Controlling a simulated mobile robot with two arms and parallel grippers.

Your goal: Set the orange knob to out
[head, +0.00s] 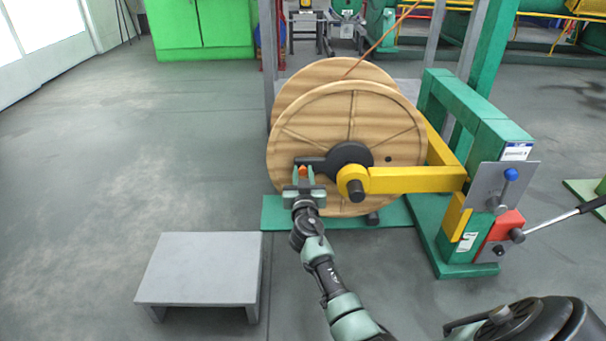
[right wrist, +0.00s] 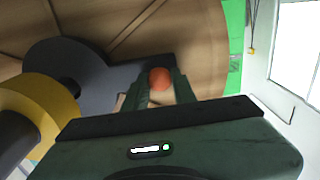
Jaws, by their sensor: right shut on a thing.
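The orange knob (head: 303,170) sits at the end of a dark arm (head: 314,160) that points left from the dark hub (head: 349,156), in front of the wooden reel (head: 385,125). My right gripper (head: 303,174) reaches it from the front and is shut on it. In the right wrist view, the orange knob (right wrist: 160,78) shows as a round ball between the two fingertips, against the dark arm (right wrist: 140,72). My left gripper is not in view.
A yellow beam (head: 415,180) runs from the hub to the green stand (head: 470,115) on the right. A blue-knobbed lever (head: 510,175) and a red block (head: 505,226) are on the stand. A low grey step (head: 200,268) is at lower left. Floor on the left is clear.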

